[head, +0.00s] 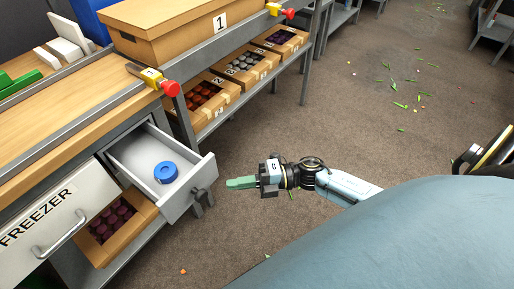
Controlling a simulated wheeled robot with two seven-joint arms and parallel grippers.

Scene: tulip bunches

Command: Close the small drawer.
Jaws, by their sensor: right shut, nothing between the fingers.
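The small drawer (207,170) is pulled out from under the wooden-topped bench. It is grey with a dark round knob on its front. A blue tape roll (166,172) lies inside it. My right gripper (230,184) is in front of the drawer, to the right of its front panel and close to the knob. Its green fingers are shut with nothing between them. My left gripper is not in view.
A white freezer front (45,222) with a handle stands left of the drawer. A box of dark round items (113,222) sits below the drawer. A shelf with numbered cardboard boxes (238,72) stands behind. The brown floor on the right is mostly open, with scattered green leaves (400,88).

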